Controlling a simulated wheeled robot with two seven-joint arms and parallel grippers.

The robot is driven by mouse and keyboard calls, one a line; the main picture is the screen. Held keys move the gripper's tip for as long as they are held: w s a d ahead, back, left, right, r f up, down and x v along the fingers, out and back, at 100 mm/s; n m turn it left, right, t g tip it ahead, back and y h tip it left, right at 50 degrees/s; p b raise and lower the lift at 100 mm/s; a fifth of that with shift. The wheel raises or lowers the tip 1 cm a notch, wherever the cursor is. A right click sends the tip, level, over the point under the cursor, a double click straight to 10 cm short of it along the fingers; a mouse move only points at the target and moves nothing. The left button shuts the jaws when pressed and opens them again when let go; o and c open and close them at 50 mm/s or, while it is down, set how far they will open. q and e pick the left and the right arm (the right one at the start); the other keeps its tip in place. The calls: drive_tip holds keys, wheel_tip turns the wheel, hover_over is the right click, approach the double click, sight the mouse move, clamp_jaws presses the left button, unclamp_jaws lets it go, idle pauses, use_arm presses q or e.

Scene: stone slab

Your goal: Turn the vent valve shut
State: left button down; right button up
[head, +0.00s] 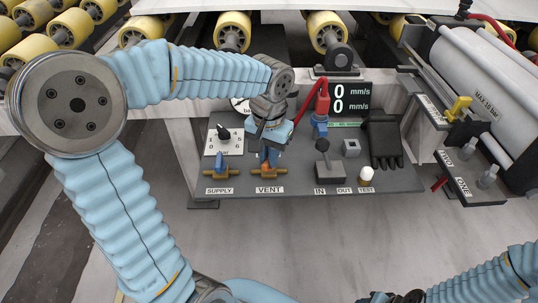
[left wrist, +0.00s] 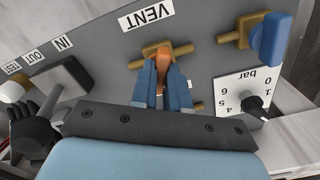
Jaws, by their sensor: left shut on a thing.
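The vent valve (head: 268,174) is a brass fitting above the VENT label on the grey panel; it also shows in the left wrist view (left wrist: 145,60). Its orange handle (left wrist: 163,67) stands between the blue fingers of my left gripper (left wrist: 164,84). The handle points roughly across the brass pipe line. In the head view my left gripper (head: 270,150) reaches down onto the valve, shut on the handle and covering much of it. My right arm shows only in part at the lower right; its gripper is not visible.
The blue-handled supply valve (head: 222,161) stands close to the left, below a pressure dial (head: 223,138). To the right are a black lever (head: 323,158), a white test button (head: 366,174), a black glove (head: 384,141) and a red handle (head: 321,103). The floor in front is clear.

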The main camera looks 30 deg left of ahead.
use_arm(q)
drive_tip(key=n, duration=0.5)
drive_tip(key=shift+n, duration=0.4)
idle(0.4)
drive_tip(key=c, duration=1.1)
unclamp_jaws()
wheel_tip(320, 180, up, 14)
drive_tip(key=shift+f+p, duration=0.1)
drive_tip(key=shift+p, duration=0.8)
